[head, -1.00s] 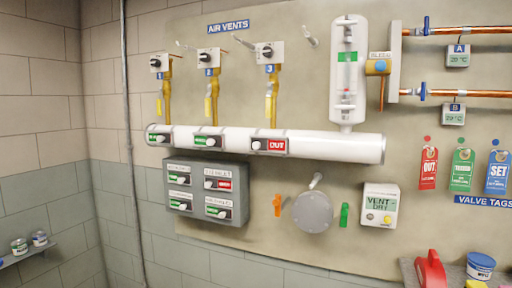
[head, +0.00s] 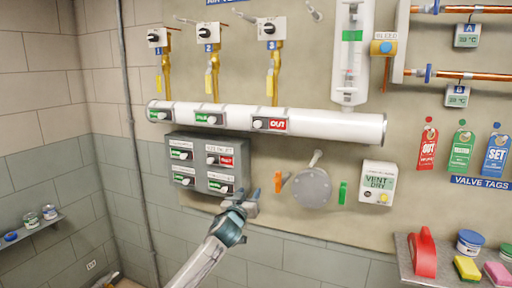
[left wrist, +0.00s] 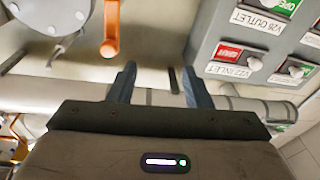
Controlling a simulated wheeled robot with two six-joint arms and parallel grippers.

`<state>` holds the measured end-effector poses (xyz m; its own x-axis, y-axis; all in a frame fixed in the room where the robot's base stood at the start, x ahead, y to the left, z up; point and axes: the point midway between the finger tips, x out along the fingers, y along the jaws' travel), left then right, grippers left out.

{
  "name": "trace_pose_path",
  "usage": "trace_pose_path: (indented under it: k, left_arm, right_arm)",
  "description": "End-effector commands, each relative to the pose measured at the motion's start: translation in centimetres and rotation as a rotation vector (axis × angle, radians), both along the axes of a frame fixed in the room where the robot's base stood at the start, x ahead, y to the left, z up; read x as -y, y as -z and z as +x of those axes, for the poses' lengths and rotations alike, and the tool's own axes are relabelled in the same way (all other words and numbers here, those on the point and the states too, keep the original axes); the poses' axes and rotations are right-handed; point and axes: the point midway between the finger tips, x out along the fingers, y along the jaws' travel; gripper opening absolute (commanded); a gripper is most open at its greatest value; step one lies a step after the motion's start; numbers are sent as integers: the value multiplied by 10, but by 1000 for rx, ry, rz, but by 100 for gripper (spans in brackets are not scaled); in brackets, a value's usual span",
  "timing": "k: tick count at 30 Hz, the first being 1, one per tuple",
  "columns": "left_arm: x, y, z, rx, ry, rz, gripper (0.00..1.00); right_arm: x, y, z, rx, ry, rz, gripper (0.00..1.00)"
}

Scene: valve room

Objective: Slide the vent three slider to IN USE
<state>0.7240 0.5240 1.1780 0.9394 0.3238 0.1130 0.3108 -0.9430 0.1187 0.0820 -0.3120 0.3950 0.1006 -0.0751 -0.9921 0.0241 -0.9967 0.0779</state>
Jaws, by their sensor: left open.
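The vent three slider (head: 270,124) is the rightmost plate on the white horizontal pipe (head: 340,124), below the valve marked 3. It shows a red OUT field, with its pale knob at the left end. The two sliders left of it, vent two (head: 209,117) and vent one (head: 159,114), show green. My left gripper (head: 248,197) is open and empty, below the pipe and near the lower right corner of the grey switch box. In the left wrist view its two fingers (left wrist: 158,82) are apart with nothing between them; the vent three slider cannot be made out there.
The grey switch box (head: 200,183) sits under the pipe; it also shows in the left wrist view (left wrist: 205,40). An orange lever (head: 278,181), a round grey cover (head: 311,188) and a green lever (head: 343,193) lie to the right. A shelf (head: 405,262) stands at lower right.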

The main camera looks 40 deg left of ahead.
Motion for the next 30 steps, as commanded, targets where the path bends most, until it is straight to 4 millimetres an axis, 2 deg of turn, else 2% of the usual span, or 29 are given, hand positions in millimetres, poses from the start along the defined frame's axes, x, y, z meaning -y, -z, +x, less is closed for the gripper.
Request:
trace_pose_path:
  k: [1,3,6,7,9,14,24,30]
  left_arm:
    - [3,-52,-5,75,7,7,45]
    - [8,-102,-14,158,17,6,45]
    - [14,-148,-26,238,29,3,45]
    - [16,-158,-29,254,33,3,45]
    - [18,-171,-33,279,36,1,45]
    - [15,-184,-25,288,38,-1,45]
    - [-3,-208,30,285,37,-3,45]
    - [-10,-214,53,285,37,-1,45]
  right_arm:
    - [0,-5,0,0,0,0,0]
    - [0,-8,0,0,0,0,0]
    - [0,-10,0,0,0,0,0]
    - [0,-10,0,0,0,0,0]
    - [0,-11,0,-1,0,0,0]
    - [0,-21,-1,-1,0,0,0]
    - [-2,-63,0,-1,1,2,0]
    - [-2,-75,0,-1,1,2,0]
